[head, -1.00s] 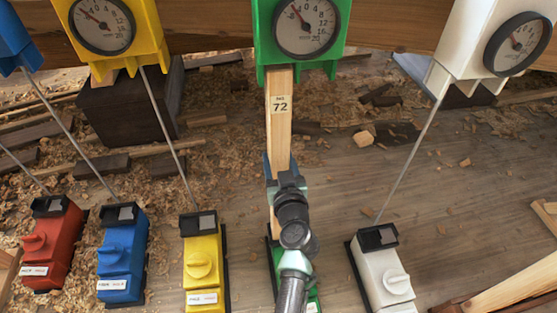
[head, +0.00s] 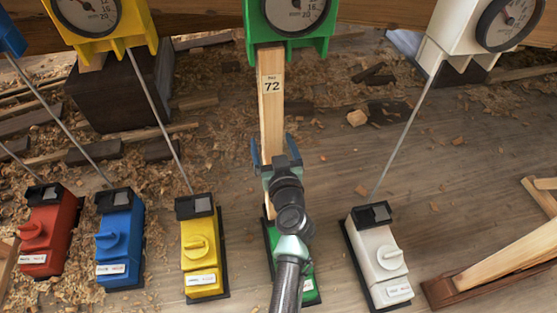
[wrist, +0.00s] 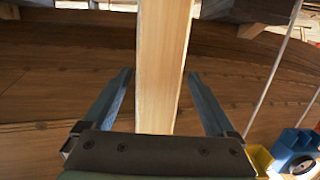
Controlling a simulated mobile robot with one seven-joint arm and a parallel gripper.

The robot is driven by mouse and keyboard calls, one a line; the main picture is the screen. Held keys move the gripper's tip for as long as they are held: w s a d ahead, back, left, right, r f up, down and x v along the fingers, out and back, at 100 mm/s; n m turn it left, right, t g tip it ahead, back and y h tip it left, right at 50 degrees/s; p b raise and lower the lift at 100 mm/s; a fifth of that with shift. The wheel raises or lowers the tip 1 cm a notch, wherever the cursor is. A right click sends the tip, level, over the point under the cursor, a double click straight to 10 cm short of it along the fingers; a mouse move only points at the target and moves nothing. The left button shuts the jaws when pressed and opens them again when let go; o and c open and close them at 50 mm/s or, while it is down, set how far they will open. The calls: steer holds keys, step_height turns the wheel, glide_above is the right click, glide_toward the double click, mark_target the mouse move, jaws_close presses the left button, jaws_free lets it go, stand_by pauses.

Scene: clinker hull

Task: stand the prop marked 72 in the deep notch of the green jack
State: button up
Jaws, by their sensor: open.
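The prop marked 72 (head: 271,110) is a pale wooden post with a label near its top. It stands roughly upright, its top against the underside of the green gauge head (head: 258,45). Its lower part runs down behind my gripper to the green jack (head: 309,284), mostly covered by my arm. The foot and the jack's notches are hidden, so I cannot tell which notch it is in. My gripper (head: 275,142) is open around the prop. In the wrist view the prop (wrist: 162,70) passes between the two blue fingers (wrist: 160,80), with a gap on each side.
A yellow jack (head: 200,262) stands left of the green one, with blue (head: 121,245) and red (head: 48,235) jacks further left. A white jack (head: 378,255) stands to the right. Thin slanting rods rise from these jacks. A wooden frame (head: 505,255) lies at the lower right.

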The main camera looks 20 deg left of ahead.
steer(key=p+v, duration=0.1)
steer(key=v, duration=1)
steer(key=shift+s+d+p, duration=0.25)
steer(key=shift+p, duration=0.15)
steer(key=shift+s, duration=0.1)
steer(key=shift+f+b+v, duration=0.15)
steer(key=shift+b+v, duration=0.25)
steer(key=shift+v, duration=0.8)
steer(key=shift+f+b+v, duration=0.15)
steer(key=shift+b+v, duration=0.25)
steer(key=shift+v, duration=0.8)
steer(key=shift+s+d, duration=0.1)
